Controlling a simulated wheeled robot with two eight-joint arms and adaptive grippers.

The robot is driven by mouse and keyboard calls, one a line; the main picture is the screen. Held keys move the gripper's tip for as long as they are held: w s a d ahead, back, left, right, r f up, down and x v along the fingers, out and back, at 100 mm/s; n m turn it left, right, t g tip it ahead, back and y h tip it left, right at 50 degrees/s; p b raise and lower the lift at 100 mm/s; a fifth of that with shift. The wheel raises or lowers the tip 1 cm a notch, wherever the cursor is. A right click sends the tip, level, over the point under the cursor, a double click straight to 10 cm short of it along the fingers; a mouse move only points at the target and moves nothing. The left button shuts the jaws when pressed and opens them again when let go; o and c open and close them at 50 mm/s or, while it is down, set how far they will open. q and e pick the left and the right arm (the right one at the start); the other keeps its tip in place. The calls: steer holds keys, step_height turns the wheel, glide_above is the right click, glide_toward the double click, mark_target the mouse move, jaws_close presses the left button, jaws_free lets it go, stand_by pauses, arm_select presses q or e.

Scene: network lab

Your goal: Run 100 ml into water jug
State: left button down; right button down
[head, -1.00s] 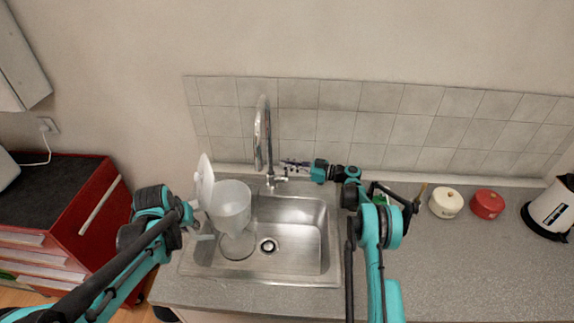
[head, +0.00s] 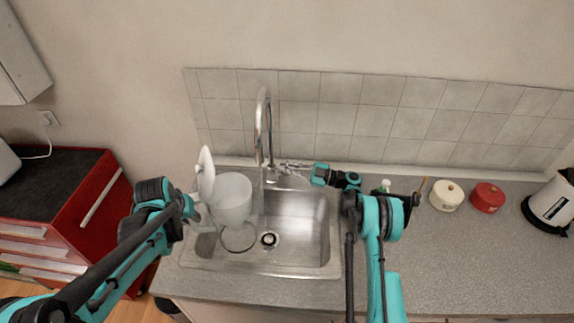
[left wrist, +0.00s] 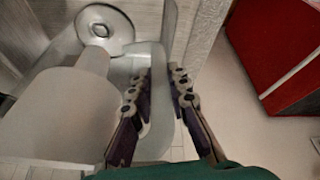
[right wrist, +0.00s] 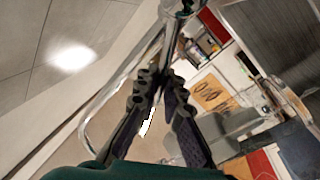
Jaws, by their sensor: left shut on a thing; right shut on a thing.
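The water jug (head: 232,205) is pale and translucent, with its white lid (head: 205,176) standing open. It is over the left part of the sink, near the tap (head: 262,125). My left gripper (head: 194,207) is shut on the jug at its left side; in the left wrist view the fingers (left wrist: 160,78) close around a pale part beside the jug body (left wrist: 55,118). My right gripper (head: 295,166) is shut on the tap's lever at the tap base; in the right wrist view its fingers (right wrist: 158,82) meet at the metal. I cannot make out any water or level.
The steel sink (head: 300,225) has its drain (head: 269,240) right of the jug. A cream pot (head: 446,197), a red pot (head: 487,201) and a kettle (head: 551,208) stand on the right counter. The tiled wall is close behind the tap.

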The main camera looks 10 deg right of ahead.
steer(key=shift+s, duration=0.1)
steer(key=shift+f, duration=0.1)
stand_by(0.3)
steer(key=c, duration=1.6)
jaws_free()
steer(key=v, duration=0.7)
steer(key=shift+d, duration=0.2)
